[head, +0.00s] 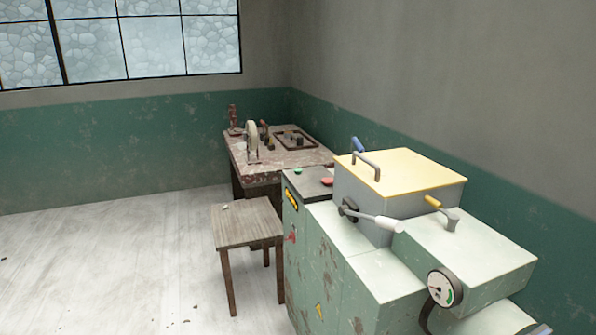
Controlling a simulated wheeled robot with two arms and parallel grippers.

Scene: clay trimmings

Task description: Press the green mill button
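The green button (298,171) is a small round cap on the dark top panel at the far left end of the mill (335,262). A red button (326,182) sits on the same panel, to its right. The mill is a pale green, worn cabinet with a yellow-lidded box (400,172) on top. Neither of my grippers shows in the head view. I cannot tell whether the green button is pressed in.
A wooden stool (247,222) stands left of the mill. A worn workbench (240,155) with tools is behind it. A lever with a white handle (380,221) and a gauge (441,288) stick out from the mill. The floor at left is mostly clear.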

